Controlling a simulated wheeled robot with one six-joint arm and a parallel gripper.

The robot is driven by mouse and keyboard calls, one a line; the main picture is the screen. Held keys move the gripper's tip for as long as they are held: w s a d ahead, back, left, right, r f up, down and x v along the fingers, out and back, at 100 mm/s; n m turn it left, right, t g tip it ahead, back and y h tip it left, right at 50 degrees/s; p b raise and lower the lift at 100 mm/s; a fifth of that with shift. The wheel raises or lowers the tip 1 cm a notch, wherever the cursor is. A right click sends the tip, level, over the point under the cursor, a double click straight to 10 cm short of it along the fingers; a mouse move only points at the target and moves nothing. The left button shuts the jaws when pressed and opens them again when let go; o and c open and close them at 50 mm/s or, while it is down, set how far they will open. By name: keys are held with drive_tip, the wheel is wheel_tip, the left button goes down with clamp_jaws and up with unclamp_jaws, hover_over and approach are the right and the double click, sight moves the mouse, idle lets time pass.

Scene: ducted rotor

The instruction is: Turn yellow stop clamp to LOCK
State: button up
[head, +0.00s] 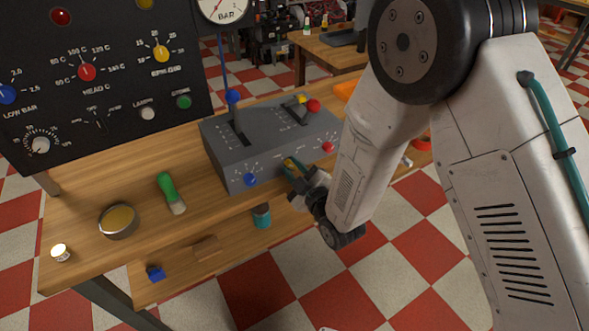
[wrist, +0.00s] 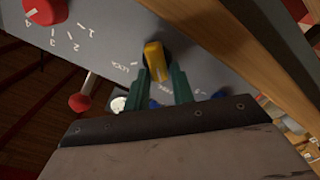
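The yellow stop clamp (wrist: 154,56) is a small pointer knob on the sloping front face of a grey control box (head: 219,156). It carries a light pointer line at its lower end in the wrist view. Small white labels stand around it; I cannot read them surely. In the head view the yellow clamp (head: 290,164) shows partly, beside my fingers. My gripper (wrist: 160,76) has its two green fingers on either side of the clamp's lower end. A narrow gap seems to show by the right finger. My wrist hides the area below.
The box also bears a blue knob (head: 250,179), a red knob (head: 327,147), a blue-topped lever (head: 233,97) and a red-topped lever (head: 313,105). A green-handled brush (head: 167,186) and a round tin (head: 118,220) lie left on the wooden bench (head: 80,210).

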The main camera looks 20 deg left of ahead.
clamp_jaws()
drive_tip(key=shift+m, duration=0.4)
drive_tip(key=m, duration=0.3)
drive_tip(key=shift+w+d+r+m, duration=0.1)
drive_tip(key=shift+w+d+m, duration=0.05)
drive_tip(key=shift+m, duration=0.15)
drive_tip(key=shift+w+d+f+m, duration=0.1)
drive_tip(key=shift+w+d+m, duration=0.05)
drive_tip(key=shift+m, duration=2.1)
drive_tip(key=shift+w+d+f+m, duration=0.1)
drive_tip(key=shift+w+m, duration=0.05)
drive_tip(key=shift+m, duration=2.15)
drive_tip(key=shift+w+d+m, duration=0.15)
drive_tip(key=shift+m, duration=2.1)
drive_tip(key=shift+o, duration=2.4)
unclamp_jaws()
